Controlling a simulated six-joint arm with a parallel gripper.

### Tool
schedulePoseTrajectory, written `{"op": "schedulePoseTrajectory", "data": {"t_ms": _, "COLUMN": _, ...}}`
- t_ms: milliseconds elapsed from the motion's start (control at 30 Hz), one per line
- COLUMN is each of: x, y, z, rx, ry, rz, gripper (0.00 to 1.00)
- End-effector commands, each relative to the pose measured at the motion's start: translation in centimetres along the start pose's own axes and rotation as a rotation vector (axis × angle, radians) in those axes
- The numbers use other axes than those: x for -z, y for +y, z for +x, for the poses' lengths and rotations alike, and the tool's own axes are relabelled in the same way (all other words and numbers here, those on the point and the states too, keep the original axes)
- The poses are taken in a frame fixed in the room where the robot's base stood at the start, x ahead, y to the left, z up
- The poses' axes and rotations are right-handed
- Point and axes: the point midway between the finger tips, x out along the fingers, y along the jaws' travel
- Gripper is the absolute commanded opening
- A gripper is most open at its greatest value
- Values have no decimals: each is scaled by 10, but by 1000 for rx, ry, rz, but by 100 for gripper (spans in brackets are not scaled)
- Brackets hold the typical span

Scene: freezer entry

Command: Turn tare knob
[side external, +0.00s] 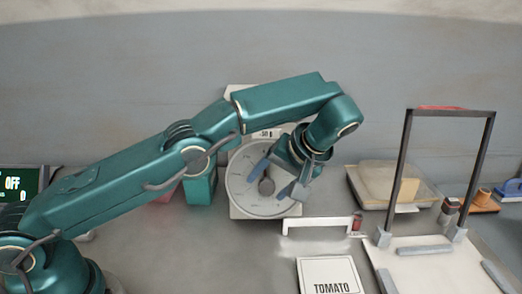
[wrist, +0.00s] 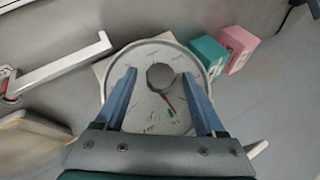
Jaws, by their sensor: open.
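The tare knob (side external: 266,187) is a dark grey round knob at the centre of the scale's pale round dial (side external: 243,199). In the wrist view the knob (wrist: 160,76) lies a little beyond and between my two blue fingertips, with a red pointer below it on the dial (wrist: 150,50). My gripper (side external: 272,172) is open in front of the dial, with one finger on each side of the knob. Clear gaps show between the knob and both fingers in the wrist view (wrist: 166,78). A small display above the dial reads partly as "50 g".
A white bar handle (side external: 320,222) stands just right of the scale. A "TOMATO" card (side external: 328,276) lies in front. A dark upright frame (side external: 400,170) and a tray (side external: 365,199) are at right. Teal (wrist: 208,54) and pink (wrist: 238,46) boxes stand beside the scale.

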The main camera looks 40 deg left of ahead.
Motion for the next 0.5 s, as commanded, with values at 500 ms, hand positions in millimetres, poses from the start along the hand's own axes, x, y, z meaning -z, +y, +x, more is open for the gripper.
{"op": "schedulePoseTrajectory", "data": {"t_ms": 500, "x": 0, "y": -2, "z": 0, "rx": -57, "ry": -4, "rz": -55, "gripper": 72}}
